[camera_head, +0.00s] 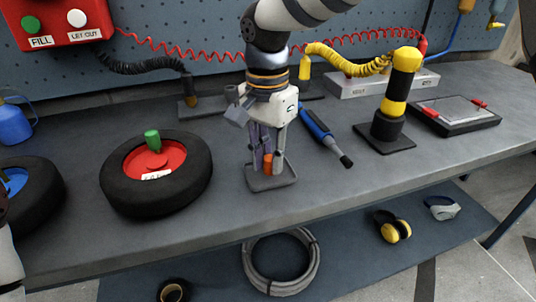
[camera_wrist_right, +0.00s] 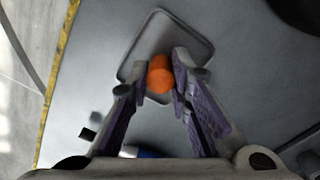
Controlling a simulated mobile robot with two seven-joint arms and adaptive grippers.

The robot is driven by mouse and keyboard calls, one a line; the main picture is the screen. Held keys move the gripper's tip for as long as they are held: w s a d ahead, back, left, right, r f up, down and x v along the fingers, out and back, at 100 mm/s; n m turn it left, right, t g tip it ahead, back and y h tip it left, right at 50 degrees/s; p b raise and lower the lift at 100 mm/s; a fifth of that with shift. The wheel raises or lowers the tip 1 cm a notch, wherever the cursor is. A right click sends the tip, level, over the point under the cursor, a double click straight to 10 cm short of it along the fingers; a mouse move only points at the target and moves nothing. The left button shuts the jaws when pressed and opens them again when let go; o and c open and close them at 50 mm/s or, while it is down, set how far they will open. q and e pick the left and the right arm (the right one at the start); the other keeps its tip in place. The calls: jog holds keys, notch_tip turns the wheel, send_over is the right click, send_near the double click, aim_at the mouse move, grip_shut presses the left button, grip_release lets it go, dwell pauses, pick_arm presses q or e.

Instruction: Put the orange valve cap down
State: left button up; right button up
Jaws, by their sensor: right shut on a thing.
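The orange valve cap (camera_head: 267,164) is between the fingertips of my right gripper (camera_head: 268,158), which points down and is shut on it. The cap is over a small grey tray (camera_head: 287,180) on the bench; I cannot tell whether it touches the tray floor. In the right wrist view the orange cap (camera_wrist_right: 160,76) shows between the purple-padded fingers of my right gripper (camera_wrist_right: 160,82), with the tray (camera_wrist_right: 207,46) around and beyond it. My left gripper does not show; only a pale piece of my own body is at the left edge.
A red-hubbed tyre (camera_head: 195,185) with a green cap (camera_head: 152,139) lies left of the tray, a blue-hubbed tyre (camera_head: 45,200) farther left. A blue-handled tool (camera_head: 318,125) lies close right of my gripper. A black-and-yellow post (camera_head: 398,85) stands farther right. The bench front is clear.

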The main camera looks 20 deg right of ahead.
aim_at(268, 155)
jog(key=shift+f, duration=0.25)
jog(key=o, duration=0.8)
jog(key=shift+o, duration=0.2)
notch_tip(268, 155, up, 12)
jog(key=shift+w+r, duration=0.15)
